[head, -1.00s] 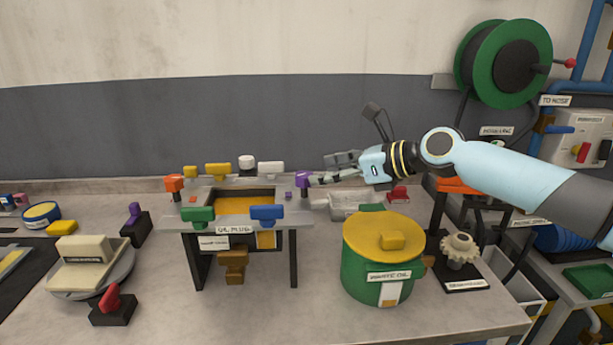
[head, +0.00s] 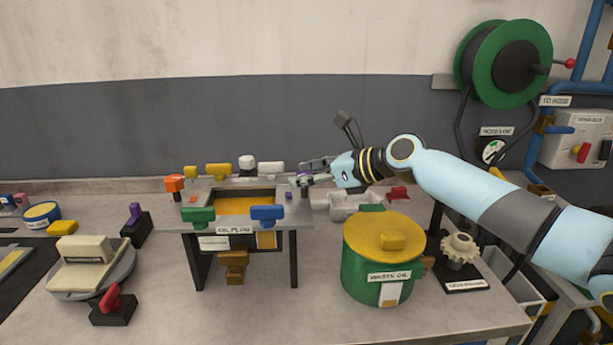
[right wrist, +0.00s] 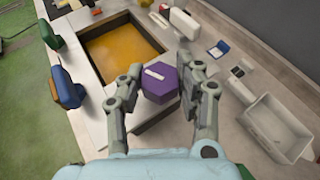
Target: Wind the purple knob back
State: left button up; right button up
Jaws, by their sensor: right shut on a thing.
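The purple knob (right wrist: 160,86) is a six-sided block with a white mark on top, at the right corner of the grey oil tray frame (right wrist: 95,105). My right gripper (right wrist: 160,78) has a finger on each side of the knob and is shut on it. In the head view my right gripper (head: 308,174) reaches in from the right and mostly hides the knob. The white mark runs roughly left to right in the right wrist view. My left gripper is in neither view.
Orange, yellow, white, green and blue (head: 267,213) knobs ring the frame. A green waste oil drum (head: 366,270) with yellow lid stands in front of my right arm. A pale open box (right wrist: 272,128) and a gear stand (head: 461,252) are to the right.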

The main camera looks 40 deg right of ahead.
jog(key=c, duration=0.3)
jog(key=shift+w+d+f+n+g+y+b, duration=0.1)
jog(key=shift+n+g+y+b, duration=0.4)
jog(key=shift+n+y+b, duration=0.6)
jog(key=n+g+y+b, duration=0.2)
jog(key=n+g+b, duration=0.1)
jog(key=b, duration=0.1)
jog(key=n+g+y+b, duration=0.2)
jog(key=n+g+b, duration=0.1)
jog(key=b, duration=0.2)
jog(key=n+g+y+b, duration=0.1)
jog(key=n+g+b, duration=0.2)
jog(key=g+b, duration=0.1)
jog(key=shift+w+f+n+y, duration=0.1)
jog(key=shift+w+n+y, duration=0.05)
jog(key=shift+n+y, duration=0.25)
jog(key=shift+n+g+b, duration=0.3)
jog(key=shift+g+b, duration=0.1)
jog(key=shift+b, duration=0.3)
jog(key=o, duration=1.2)
jog(key=shift+c, duration=0.2)
